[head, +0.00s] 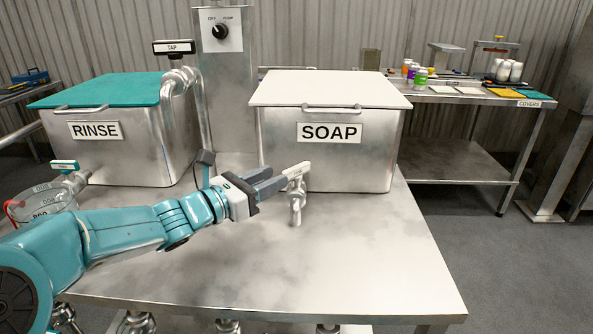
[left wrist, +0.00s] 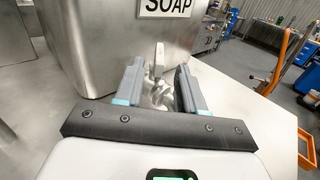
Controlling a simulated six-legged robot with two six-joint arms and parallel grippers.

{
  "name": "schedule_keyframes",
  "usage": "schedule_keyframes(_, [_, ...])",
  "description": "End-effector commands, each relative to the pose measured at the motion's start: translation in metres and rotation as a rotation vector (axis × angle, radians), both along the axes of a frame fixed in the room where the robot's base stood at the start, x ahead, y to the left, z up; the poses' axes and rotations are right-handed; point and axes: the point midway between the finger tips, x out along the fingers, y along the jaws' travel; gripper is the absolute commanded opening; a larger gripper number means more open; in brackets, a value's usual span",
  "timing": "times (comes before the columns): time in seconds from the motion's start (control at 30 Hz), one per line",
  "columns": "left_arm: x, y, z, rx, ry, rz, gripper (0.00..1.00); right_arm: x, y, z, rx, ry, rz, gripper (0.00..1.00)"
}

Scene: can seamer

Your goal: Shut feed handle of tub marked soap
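The soap tub (head: 331,165) is a steel box with a white lid and a SOAP label, standing on the steel table. Its metal tap (head: 296,205) sticks out low on the front, with a pale feed handle (head: 297,169) on top. My left gripper (head: 280,180) is at the handle, its dark fingers pointing right. In the left wrist view the fingers are apart. The handle (left wrist: 159,58) stands between and just beyond them, with the tap body (left wrist: 160,95) below. I cannot tell whether a finger touches the handle. My right gripper is out of view.
The rinse tub (head: 128,150) with a teal lid stands at the left, with a teal-tagged tap and a clear jug (head: 42,203). A post with a pump switch (head: 221,31) rises between the tubs. The table's front right (head: 390,265) is clear.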

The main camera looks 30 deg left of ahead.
Motion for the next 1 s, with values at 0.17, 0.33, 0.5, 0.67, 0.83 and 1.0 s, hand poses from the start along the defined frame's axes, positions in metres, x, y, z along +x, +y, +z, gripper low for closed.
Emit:
schedule_keyframes(0.17, [0.040, -0.011, -0.002, 0.000, 0.000, -0.005, 0.39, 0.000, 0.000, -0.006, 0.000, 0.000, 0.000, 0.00])
schedule_keyframes(0.33, [0.065, -0.016, -0.001, 0.000, 0.000, -0.003, 0.39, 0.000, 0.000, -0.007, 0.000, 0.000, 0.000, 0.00])
schedule_keyframes(0.5, [0.075, -0.019, 0.000, 0.000, 0.000, -0.003, 0.39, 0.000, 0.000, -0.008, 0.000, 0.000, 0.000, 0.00])
schedule_keyframes(0.67, [0.076, -0.019, 0.000, 0.000, 0.000, -0.002, 0.39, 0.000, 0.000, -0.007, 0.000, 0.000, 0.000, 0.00])
schedule_keyframes(0.83, [0.076, -0.018, 0.000, 0.000, 0.000, -0.002, 0.16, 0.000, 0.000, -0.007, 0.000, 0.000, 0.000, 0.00])
schedule_keyframes(1.0, [0.075, -0.018, 0.000, 0.000, 0.000, -0.002, 0.00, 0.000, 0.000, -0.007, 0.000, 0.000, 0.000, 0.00])
